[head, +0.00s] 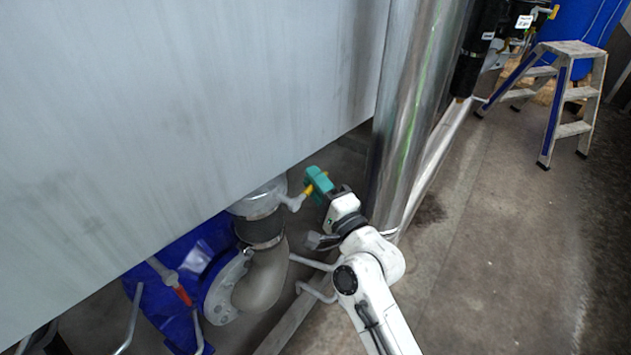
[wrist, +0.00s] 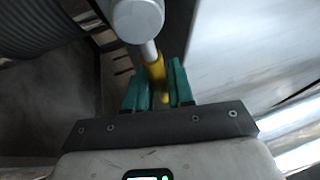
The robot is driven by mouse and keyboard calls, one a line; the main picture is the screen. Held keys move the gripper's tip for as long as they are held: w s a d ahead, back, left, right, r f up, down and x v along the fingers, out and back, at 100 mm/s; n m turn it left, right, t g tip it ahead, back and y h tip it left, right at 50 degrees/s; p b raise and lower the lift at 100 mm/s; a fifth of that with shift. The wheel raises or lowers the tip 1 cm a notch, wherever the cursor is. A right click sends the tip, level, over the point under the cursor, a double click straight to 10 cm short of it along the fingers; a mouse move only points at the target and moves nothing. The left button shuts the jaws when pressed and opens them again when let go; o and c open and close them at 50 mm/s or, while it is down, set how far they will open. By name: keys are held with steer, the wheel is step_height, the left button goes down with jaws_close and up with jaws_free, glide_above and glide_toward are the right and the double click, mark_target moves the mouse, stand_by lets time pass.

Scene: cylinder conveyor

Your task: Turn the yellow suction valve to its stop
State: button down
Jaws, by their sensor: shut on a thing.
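The yellow suction valve handle (wrist: 155,72) shows in the wrist view, running from a pale round valve body (wrist: 138,18) down between the green fingers. In the head view a small piece of the yellow handle (head: 309,190) shows beside the green fingers. My gripper (wrist: 159,88) has its two green fingers on either side of the handle and is shut on it. In the head view my gripper (head: 319,183) is at the end of the white arm, just right of the pipe fitting. The handle's far end is partly hidden between the fingers.
A large grey tank wall (head: 190,110) fills the upper left, above the gripper. A shiny vertical column (head: 412,110) stands close to the right of it. A curved grey pipe (head: 265,280) and a blue pump (head: 180,275) lie below left. A step stool (head: 572,48) stands far right; open floor lies between.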

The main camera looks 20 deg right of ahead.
steer(key=shift+m+p, duration=0.3)
steer(key=shift+p, duration=1.15)
steer(key=m+p, duration=0.1)
steer(key=p, duration=0.1)
steer(key=f+m+g+p, duration=0.1)
steer(key=p, duration=0.1)
steer(key=shift+s+a+h+p, duration=0.1)
steer(key=shift+h+p, duration=0.2)
steer(key=shift+p, duration=0.05)
steer(key=s+a+f+m+g+y+p, duration=0.2)
steer(key=a+f+m+g+p, duration=0.4)
steer(key=m+p, duration=0.6)
steer(key=shift+s+f+p, duration=0.15)
steer(key=shift+s+p, duration=0.7)
steer(key=shift+p, duration=3.7)
steer(key=shift+y, duration=0.3)
steer(key=c, duration=1.1)
jaws_free()
